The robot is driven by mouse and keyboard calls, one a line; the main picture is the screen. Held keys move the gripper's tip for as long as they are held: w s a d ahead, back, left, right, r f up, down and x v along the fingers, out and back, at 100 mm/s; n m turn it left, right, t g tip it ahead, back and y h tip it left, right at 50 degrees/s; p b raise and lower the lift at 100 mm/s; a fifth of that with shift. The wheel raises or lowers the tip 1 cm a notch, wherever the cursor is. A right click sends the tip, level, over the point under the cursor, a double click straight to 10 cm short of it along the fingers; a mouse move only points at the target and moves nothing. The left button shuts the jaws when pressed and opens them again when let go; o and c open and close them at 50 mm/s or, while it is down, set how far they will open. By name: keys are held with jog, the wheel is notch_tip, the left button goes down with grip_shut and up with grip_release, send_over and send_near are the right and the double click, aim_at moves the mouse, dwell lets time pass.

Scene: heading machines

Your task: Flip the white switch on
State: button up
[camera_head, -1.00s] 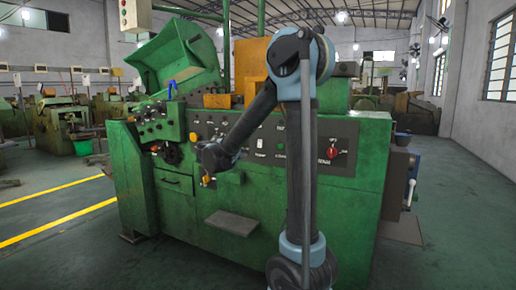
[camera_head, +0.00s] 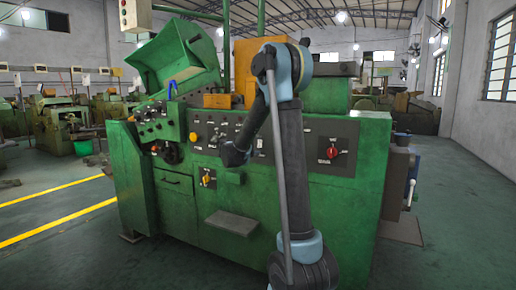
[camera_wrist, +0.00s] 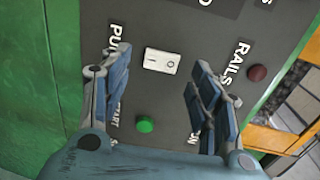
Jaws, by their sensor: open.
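The white switch (camera_wrist: 162,61) is a small rocker in a pale frame on the dark panel, between the lettering "PU..." and "RAILS" in the wrist view. In the head view it is a small white spot (camera_head: 260,143) just right of my gripper. My gripper (camera_wrist: 159,72) is open and empty, its two blue fingers on either side of the switch in the picture. I cannot tell how far the fingertips are from the panel. In the head view my gripper (camera_head: 235,155) is in front of the panel, its fingers mostly hidden by the wrist.
A green button (camera_wrist: 145,124) and a dark red button (camera_wrist: 257,73) are near the switch. The green machine (camera_head: 345,205) carries the panel, with a red knob (camera_head: 332,153) on the right and a yellow knob (camera_head: 207,180) lower left. A small ledge (camera_head: 231,222) juts out below.

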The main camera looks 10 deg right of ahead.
aim_at(260, 144)
jog(key=shift+x, duration=1.55)
